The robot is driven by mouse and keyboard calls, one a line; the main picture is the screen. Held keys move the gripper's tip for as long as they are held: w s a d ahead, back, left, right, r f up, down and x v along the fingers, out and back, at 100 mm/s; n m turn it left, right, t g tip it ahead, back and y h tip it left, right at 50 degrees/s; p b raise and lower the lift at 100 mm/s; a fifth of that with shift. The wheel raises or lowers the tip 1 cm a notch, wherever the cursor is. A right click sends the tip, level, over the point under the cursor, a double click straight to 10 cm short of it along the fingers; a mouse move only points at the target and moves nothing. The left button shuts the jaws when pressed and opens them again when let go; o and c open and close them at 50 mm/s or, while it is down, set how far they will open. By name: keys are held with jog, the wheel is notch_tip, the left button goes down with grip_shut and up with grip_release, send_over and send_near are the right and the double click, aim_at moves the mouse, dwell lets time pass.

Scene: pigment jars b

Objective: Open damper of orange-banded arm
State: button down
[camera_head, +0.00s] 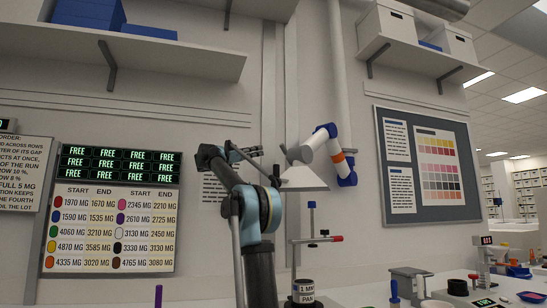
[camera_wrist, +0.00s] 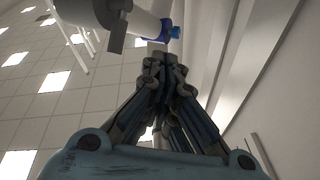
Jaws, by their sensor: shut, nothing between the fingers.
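The orange-banded arm (camera_head: 338,158) is a white jointed extraction arm with blue joints, hanging from a wall pipe in the head view. Its pale hood (camera_head: 305,180) flares downward, and a grey cylindrical part (camera_head: 301,153) sits above it. In the wrist view a white tube with a blue joint (camera_wrist: 168,30) and a grey tab-like part (camera_wrist: 116,38) show beyond the fingers. I cannot tell for sure which part is the damper, or its setting. My gripper (camera_head: 258,152) is left of the hood, apparently apart from it. In the wrist view its fingertips (camera_wrist: 163,62) are together and empty.
A board with green FREE displays (camera_head: 121,160) hangs at left, and a colour-chart board (camera_head: 428,165) at right. Shelves with boxes (camera_head: 400,22) run above. Below, the bench holds a stand with a red-tipped rod (camera_head: 312,238), a jar (camera_head: 303,291) and a scale (camera_head: 485,290).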

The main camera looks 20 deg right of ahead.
jog(key=s+a+f+m+g+h, duration=0.2)
jog(key=f, duration=0.3)
jog(key=s+a+f+m+g+h, duration=0.2)
jog(key=f+g, duration=0.1)
jog(key=f, duration=0.2)
send_near(286, 152)
notch_tip(286, 152, up, 6)
jog(key=d, duration=0.3)
jog(key=shift+s, duration=0.3)
jog(key=shift+n, duration=0.3)
